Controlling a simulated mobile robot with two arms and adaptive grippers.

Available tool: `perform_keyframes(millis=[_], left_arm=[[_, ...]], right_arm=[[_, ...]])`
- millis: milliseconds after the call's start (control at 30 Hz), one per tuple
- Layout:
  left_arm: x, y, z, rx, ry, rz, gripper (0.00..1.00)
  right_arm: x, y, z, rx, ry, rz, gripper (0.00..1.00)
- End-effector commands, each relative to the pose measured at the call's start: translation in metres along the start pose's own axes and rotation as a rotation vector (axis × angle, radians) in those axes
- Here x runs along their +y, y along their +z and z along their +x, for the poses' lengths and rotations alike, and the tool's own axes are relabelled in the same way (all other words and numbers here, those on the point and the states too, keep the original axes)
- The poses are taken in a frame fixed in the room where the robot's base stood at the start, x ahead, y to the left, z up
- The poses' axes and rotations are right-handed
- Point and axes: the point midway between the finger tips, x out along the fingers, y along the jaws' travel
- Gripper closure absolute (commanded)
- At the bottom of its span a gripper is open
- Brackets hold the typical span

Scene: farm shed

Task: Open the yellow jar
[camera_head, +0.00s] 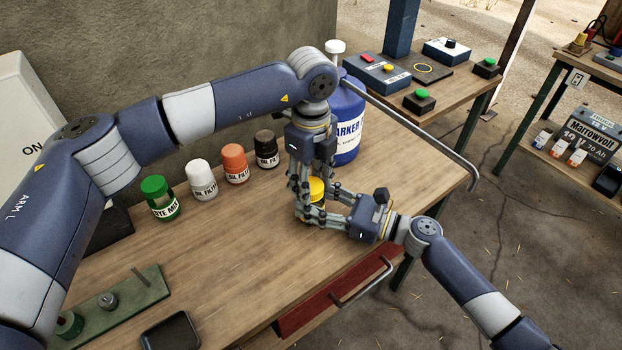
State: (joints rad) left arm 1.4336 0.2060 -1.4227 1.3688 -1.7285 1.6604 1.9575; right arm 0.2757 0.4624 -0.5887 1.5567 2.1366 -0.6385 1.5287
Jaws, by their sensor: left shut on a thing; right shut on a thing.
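The yellow jar (316,187) stands on the wooden table near its right part, largely hidden by both grippers. My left gripper (308,190) reaches down from above with its fingers around the jar's top and is shut on the lid. My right gripper (318,214) comes in from the right, low at the table, and is shut on the jar's lower body. The lid appears to be on the jar; the fingers hide the seam between them.
Green (158,199), white (201,180), orange (234,163) and black (266,150) jars stand in a row behind. A red drawer (320,304) is at the front edge.

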Motion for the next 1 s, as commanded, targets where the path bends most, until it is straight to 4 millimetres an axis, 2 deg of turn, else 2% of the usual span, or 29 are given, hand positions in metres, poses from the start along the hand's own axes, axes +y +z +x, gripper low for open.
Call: perform_keyframes(millis=[100, 200, 1000], left_arm=[[-0.0004, -0.0009, 0.0001, 0.002, -0.001, -0.150, 0.87], [-0.0005, -0.0008, -0.0001, 0.002, -0.001, -0.222, 0.87], [-0.0006, -0.0005, -0.0045, 0.001, -0.001, -0.216, 0.87]], right_arm=[[0.0003, -0.0020, -0.0003, 0.004, 0.000, 0.000, 1.00], [0.0003, -0.0020, -0.0002, 0.003, 0.000, 0.000, 1.00], [0.0004, -0.0020, -0.0003, 0.003, 0.000, 0.000, 1.00]])
